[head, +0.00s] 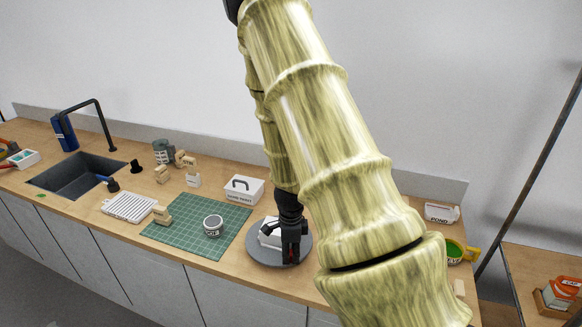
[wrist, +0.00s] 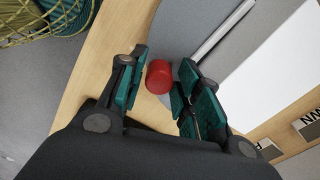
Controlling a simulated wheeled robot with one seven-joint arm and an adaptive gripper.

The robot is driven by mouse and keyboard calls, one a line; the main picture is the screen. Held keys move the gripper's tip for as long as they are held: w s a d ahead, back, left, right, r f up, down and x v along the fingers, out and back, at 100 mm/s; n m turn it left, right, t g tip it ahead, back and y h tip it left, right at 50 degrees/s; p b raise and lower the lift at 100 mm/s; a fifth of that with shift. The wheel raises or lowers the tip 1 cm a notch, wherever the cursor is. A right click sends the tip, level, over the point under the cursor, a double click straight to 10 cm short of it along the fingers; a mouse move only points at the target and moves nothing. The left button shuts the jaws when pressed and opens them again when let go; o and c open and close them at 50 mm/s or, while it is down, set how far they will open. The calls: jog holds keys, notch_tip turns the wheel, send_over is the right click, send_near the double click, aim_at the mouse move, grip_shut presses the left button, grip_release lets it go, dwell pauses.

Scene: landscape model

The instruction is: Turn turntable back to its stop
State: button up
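The turntable (head: 257,255) is a round grey disc near the counter's front edge, partly behind my arm and gripper in the head view. Its grey top also shows in the wrist view (wrist: 190,30). A white block-like object (head: 268,240) stands on the disc. A red knob (wrist: 159,78) sits near the disc's rim, close to the counter edge. My gripper (wrist: 160,68) is over the rim, pointing down, with its teal-padded fingers apart on either side of the knob. A gap shows on the left; I cannot tell whether the right finger touches. It also shows in the head view (head: 291,255).
A green cutting mat (head: 185,238) with a small tin (head: 213,226) lies left of the turntable. A white box (head: 244,190) stands behind. A sink (head: 75,175) is farther left. Counter between mat and turntable is narrow.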

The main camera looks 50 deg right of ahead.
jog(key=shift+r, duration=0.1)
notch_tip(320, 180, up, 12)
dwell(0.6)
jog(key=shift+s+d, duration=0.1)
dwell(0.5)
